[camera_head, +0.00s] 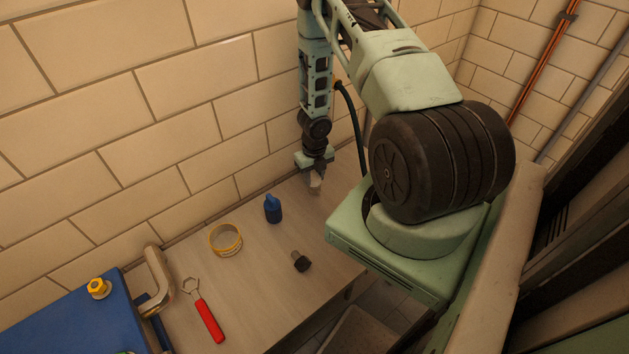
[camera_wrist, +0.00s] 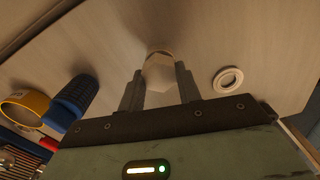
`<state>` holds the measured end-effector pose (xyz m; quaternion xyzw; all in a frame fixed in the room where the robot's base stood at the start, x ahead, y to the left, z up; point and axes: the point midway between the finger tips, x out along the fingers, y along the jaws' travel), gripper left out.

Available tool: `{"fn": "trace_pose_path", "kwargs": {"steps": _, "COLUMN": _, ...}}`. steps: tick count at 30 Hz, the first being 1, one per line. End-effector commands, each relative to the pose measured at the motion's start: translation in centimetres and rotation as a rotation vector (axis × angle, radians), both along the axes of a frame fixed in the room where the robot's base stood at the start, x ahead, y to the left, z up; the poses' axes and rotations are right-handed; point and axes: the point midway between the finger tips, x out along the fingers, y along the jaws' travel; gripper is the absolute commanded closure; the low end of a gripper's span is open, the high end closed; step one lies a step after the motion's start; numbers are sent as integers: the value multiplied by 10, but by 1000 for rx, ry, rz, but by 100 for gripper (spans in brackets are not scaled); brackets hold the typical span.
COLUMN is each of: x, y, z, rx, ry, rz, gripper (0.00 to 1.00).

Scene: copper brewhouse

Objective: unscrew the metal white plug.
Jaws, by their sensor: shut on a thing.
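The white plug (camera_wrist: 158,73) has a six-sided head and sits between the two fingers of my gripper (camera_wrist: 160,88) in the wrist view. The fingers are shut on its sides. In the head view my gripper (camera_head: 315,172) points down at the far end of the table, near the tiled wall, with the pale plug (camera_head: 315,184) at its tips. I cannot tell whether the plug is clear of the surface beneath it.

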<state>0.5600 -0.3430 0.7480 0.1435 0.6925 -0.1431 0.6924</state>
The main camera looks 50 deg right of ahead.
Motion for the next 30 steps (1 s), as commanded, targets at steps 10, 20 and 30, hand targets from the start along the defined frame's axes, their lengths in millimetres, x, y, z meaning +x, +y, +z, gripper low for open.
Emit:
{"fn": "trace_pose_path", "kwargs": {"steps": 10, "x": 0, "y": 0, "z": 9, "rx": -1, "ry": 0, "rz": -1, "gripper": 99}}
{"fn": "trace_pose_path", "kwargs": {"steps": 20, "x": 0, "y": 0, "z": 17, "rx": 0, "ry": 0, "rz": -1, "gripper": 99}}
{"fn": "trace_pose_path", "kwargs": {"steps": 30, "x": 0, "y": 0, "z": 22, "rx": 0, "ry": 0, "rz": -1, "gripper": 99}}
